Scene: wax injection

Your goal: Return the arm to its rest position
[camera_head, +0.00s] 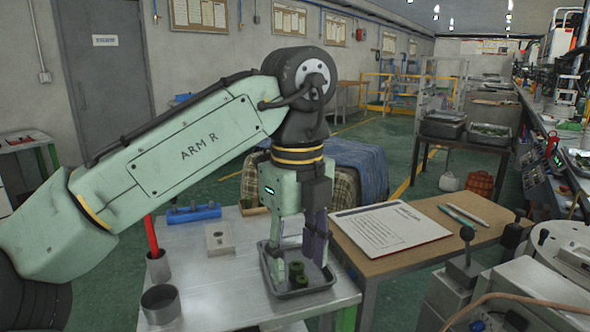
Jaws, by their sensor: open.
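My arm, marked "ARM R", reaches in from the left and bends down at the wrist over a light grey table (225,294). My gripper (296,248) points downward, open, above a small metal tray (312,286) at the table's right side. Green ring-like pieces (299,278) lie in the tray below the fingers. Nothing shows between the fingers, though the gripper hides part of the tray.
A metal cup (161,304), a holder with a red rod (152,236), a blue cylinder (194,213) and a pale block (219,237) stand on the table. A wooden table (440,239) with a paper sheet (391,229) adjoins on the right. Machinery (520,288) fills the lower right.

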